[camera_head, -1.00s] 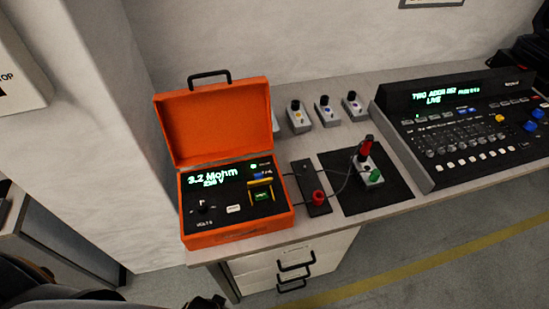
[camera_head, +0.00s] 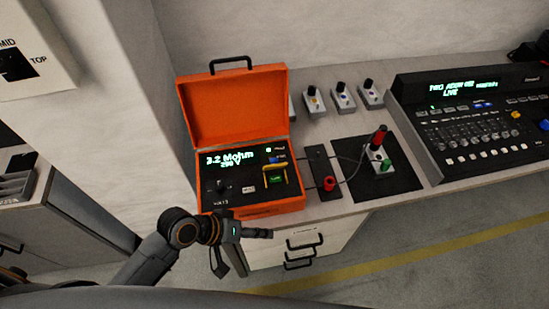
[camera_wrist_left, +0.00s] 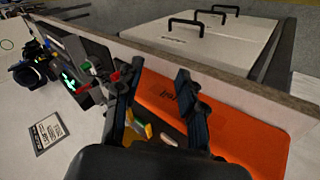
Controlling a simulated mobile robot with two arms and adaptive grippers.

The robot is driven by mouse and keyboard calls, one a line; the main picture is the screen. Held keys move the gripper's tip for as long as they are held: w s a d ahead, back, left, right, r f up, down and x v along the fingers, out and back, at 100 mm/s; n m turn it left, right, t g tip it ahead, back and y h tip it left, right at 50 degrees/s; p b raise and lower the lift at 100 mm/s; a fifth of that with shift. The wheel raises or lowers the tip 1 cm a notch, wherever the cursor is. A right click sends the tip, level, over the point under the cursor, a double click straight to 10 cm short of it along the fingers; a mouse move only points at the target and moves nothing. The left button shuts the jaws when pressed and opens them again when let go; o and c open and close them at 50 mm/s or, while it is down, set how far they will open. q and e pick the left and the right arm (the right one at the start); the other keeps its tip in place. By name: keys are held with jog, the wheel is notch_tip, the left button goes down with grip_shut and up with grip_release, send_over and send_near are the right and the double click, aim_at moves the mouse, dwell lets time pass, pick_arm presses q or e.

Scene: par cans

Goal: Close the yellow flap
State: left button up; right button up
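The yellow flap (camera_head: 274,166) is on the black panel of the open orange case, by a green-lit button (camera_head: 275,179). It seems tilted up, though its exact angle is hard to tell. A yellow piece, likely the flap (camera_wrist_left: 139,126), shows between the fingers in the left wrist view. My left gripper (camera_head: 248,255) is open and empty, in front of the case's front edge and apart from the flap. Its two spread dark fingers also show in the left wrist view (camera_wrist_left: 156,85). My right gripper is not in view.
The orange case (camera_head: 252,209) stands at the bench's left end, lid up against the wall side. Right of it are a black strip with a red knob (camera_head: 330,184), a dark mat (camera_head: 366,193) with a cabled box, and a console (camera_head: 470,135). Drawers (camera_head: 300,243) are below.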

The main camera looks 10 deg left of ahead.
pick_arm(q)
notch_tip(320, 180, up, 3)
jog(key=w+d+n+h, duration=0.1)
jog(key=d+n+h, duration=0.1)
jog(key=h, duration=0.1)
jog(key=n+t+h+p, duration=0.1)
jog(key=n+t+h, duration=0.15)
jog(key=n, duration=1.35)
send_near(273, 161)
jog(key=shift+t+y, duration=0.35)
jog(key=shift+y, duration=0.1)
jog(key=p+x, duration=0.1)
jog(key=x, duration=0.2)
jog(key=p+x, duration=0.1)
jog(key=x, duration=0.2)
jog(key=p+x, duration=0.1)
jog(key=x, duration=0.2)
jog(key=shift+s+d+r+p, duration=0.15)
jog(key=shift+d+r+p, duration=0.1)
jog(key=shift+r+p, duration=0.1)
jog(key=shift+w+d+f, duration=0.3)
jog(key=shift+d+f, duration=0.1)
jog(key=shift+d, duration=0.2)
jog(key=shift+c, duration=0.2)
grip_shut()
